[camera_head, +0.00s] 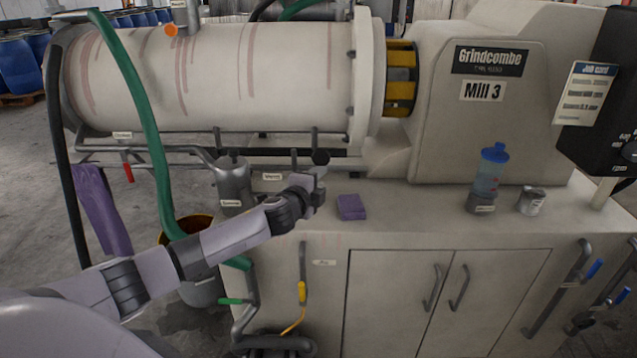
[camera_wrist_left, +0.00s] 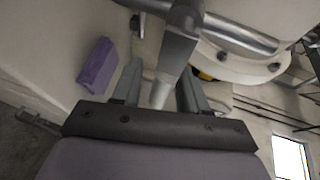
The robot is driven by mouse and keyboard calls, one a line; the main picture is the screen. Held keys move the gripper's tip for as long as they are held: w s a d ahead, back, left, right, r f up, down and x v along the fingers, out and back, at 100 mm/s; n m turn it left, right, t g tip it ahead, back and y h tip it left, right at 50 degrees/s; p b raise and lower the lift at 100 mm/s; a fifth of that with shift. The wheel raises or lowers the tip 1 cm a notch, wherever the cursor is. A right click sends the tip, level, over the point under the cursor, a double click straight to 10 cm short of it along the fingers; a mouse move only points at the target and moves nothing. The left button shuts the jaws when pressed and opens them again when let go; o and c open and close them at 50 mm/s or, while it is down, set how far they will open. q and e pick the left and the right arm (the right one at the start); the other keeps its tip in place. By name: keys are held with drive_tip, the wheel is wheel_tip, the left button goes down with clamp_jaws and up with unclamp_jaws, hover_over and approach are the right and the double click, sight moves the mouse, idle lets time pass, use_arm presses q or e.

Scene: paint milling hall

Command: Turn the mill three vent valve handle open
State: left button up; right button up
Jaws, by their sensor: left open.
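Mill three (camera_head: 210,75) is a large cream cylinder with a housing marked "Mill 3" (camera_head: 483,91). A small label (camera_head: 272,177) sits close by, too small to read surely, so I cannot confirm which handle is the vent valve's. My right gripper is out of view.
A purple sponge (camera_head: 351,207) lies on the bench top right of my gripper. A blue-lidded bottle (camera_head: 490,170) and a small can (camera_head: 531,201) stand farther right. A green hose (camera_head: 140,110) hangs at left. Red (camera_head: 128,172) and yellow (camera_head: 301,292) handles are nearby.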

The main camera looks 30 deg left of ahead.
use_arm(q)
drive_tip(key=shift+w, duration=0.1)
drive_tip(key=shift+c, duration=0.2)
clamp_jaws()
drive_tip(key=shift+s+a+r+n+t+y+b, duration=0.5)
drive_tip(key=shift+a+r+n+t+y+b, duration=0.45)
drive_tip(key=shift+n+b, duration=1.75)
drive_tip(key=shift+s+a+r+n+t+y+b, duration=0.45)
drive_tip(key=shift+a+r+n+t+y+b, duration=0.8)
drive_tip(key=shift+n, duration=2.5)
drive_tip(key=shift+s+a+r+n+t+y+b, duration=0.25)
drive_tip(key=shift+s+r+n+t+b, duration=0.4)
drive_tip(key=shift+n+b, duration=2.25)
drive_tip(key=shift+w+r+n+g+y+p, duration=0.15)
drive_tip(key=shift+r+n+g+y+p, duration=0.1)
drive_tip(key=shift+n+p, duration=0.25)
